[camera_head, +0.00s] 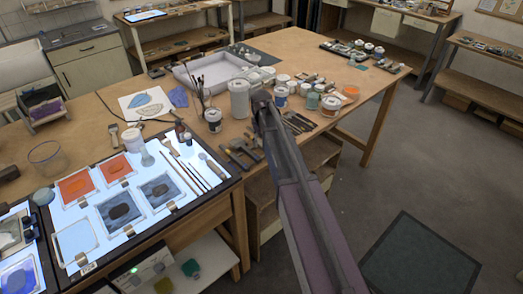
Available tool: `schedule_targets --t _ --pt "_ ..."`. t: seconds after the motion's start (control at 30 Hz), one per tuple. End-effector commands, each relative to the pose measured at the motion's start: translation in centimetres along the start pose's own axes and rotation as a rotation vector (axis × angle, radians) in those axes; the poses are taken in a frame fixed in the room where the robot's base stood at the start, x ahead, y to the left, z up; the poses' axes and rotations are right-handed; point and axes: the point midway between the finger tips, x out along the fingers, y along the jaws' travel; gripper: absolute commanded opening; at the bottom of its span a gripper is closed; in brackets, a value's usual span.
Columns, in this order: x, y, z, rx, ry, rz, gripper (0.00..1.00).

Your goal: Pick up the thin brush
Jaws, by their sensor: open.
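Slender brushes (188,176) lie side by side on the lit panel, right of the glass tiles. They are small in the picture, and I cannot tell for sure which is the thin brush. A broader pale brush (170,147) lies by their upper end. My arm hides part of the table's front edge.
The lit panel (143,229) holds orange and grey glass tiles. A jar of upright brushes (213,121) and a tall white container (239,99) stand behind my gripper. Several paint pots and dark-handled tools (298,123) lie to the right. An empty glass (46,158) stands left.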

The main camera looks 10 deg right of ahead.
Motion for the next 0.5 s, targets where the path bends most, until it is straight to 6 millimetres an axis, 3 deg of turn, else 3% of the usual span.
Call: schedule_targets --t 0.2,0.5 --pt "1.6 0.0 0.0 0.0 0.0 0.0 0.71" --pt "1.8 0.0 0.0 0.0 0.0 0.0 0.71"
